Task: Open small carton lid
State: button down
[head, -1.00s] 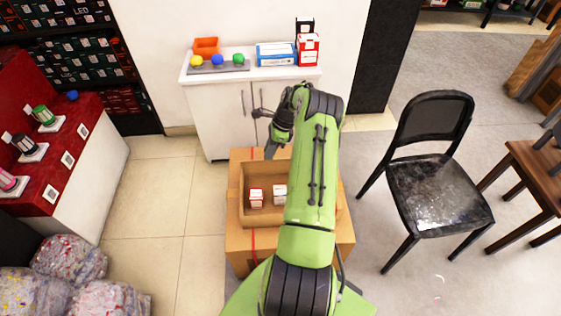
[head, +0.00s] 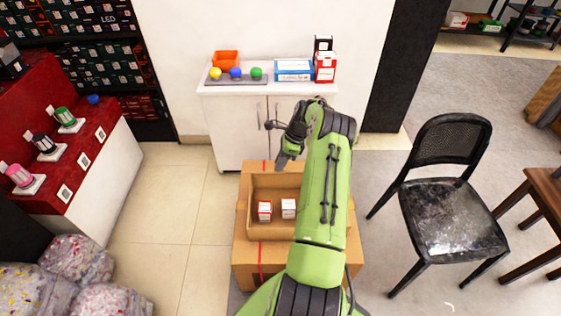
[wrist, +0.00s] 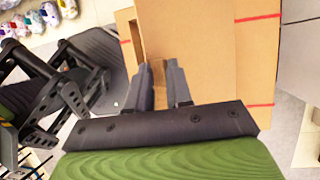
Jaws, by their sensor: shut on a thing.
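A brown cardboard carton (head: 276,254) stands on the floor in front of the white cabinet. Its top is open in the head view, and two small red-and-white boxes (head: 264,210) (head: 288,208) sit inside. My gripper (head: 284,160) is at the carton's far edge. In the wrist view the carton's cardboard (wrist: 215,45) with red lines lies beyond my gripper (wrist: 162,70). A strip of brown cardboard shows between the two fingers, and they are shut on it. Whether it is a flap or the wall cannot be told. My arm hides the carton's right part.
The white cabinet (head: 226,130) behind the carton bears an orange bin (head: 224,60), coloured balls and boxes. A black chair (head: 448,210) stands to the right, and a red display counter (head: 75,140) to the left. Tiled floor (head: 170,210) is clear left of the carton.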

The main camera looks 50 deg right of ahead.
dwell(0.3)
jog(key=c, duration=1.2)
grip_release()
jog(key=shift+c, duration=0.2)
jog(key=p+v, duration=0.3)
jog(key=v, duration=1.3)
jog(key=shift+a, duration=0.1)
